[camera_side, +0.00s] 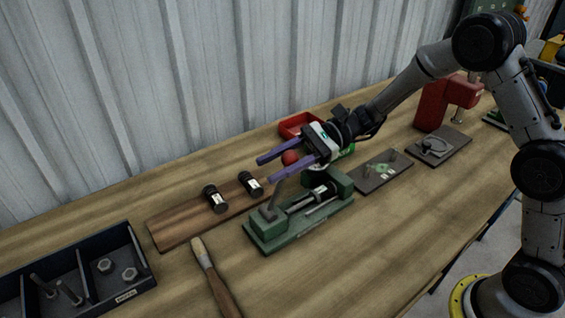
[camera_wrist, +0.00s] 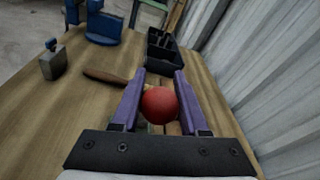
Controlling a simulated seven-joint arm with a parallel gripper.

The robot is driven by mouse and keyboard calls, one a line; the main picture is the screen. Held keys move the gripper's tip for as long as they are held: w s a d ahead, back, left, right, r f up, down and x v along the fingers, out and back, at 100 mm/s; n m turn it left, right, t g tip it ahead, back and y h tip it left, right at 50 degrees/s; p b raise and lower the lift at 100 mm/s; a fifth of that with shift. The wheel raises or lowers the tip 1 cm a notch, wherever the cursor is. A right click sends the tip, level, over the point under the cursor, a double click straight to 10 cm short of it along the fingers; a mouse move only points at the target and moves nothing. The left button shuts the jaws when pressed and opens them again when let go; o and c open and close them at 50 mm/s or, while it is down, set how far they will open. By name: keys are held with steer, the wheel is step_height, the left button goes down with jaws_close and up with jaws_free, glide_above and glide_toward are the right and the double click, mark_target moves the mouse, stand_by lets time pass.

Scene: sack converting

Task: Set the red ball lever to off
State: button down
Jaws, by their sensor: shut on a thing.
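The red ball (camera_side: 289,157) tops a grey lever on the green machine (camera_side: 288,238). The lever stands up from the machine's left end, its ball leaning to the right. My gripper (camera_side: 266,169) has purple fingers pointing left, one on each side of the ball. In the wrist view the ball (camera_wrist: 160,105) sits between the fingers of my gripper (camera_wrist: 159,74), which are shut on it. The fingertips reach past the ball. The lever's shaft is hidden below the ball in the wrist view. I cannot read any off mark.
A wooden board (camera_side: 170,232) with two black cylinders (camera_side: 216,199) lies left of the machine. A brush (camera_side: 212,270) and a dark divided tray (camera_side: 137,262) are further left. A red bin (camera_side: 292,124) stands behind. Flat panels (camera_side: 372,183) lie to the right. A corrugated wall backs the bench.

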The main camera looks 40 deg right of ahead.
steer(key=a+f+h, duration=0.4)
steer(key=a+h, duration=0.5)
steer(key=a, duration=0.2)
steer(key=shift+a+f+n+g, duration=0.3)
steer(key=shift+n, duration=0.1)
steer(key=shift+s+f, duration=0.1)
steer(key=shift+d, duration=0.1)
steer(key=c, duration=0.7)
jaws_free()
steer(key=shift+o, duration=1.3)
steer(key=shift+r, duration=0.3)
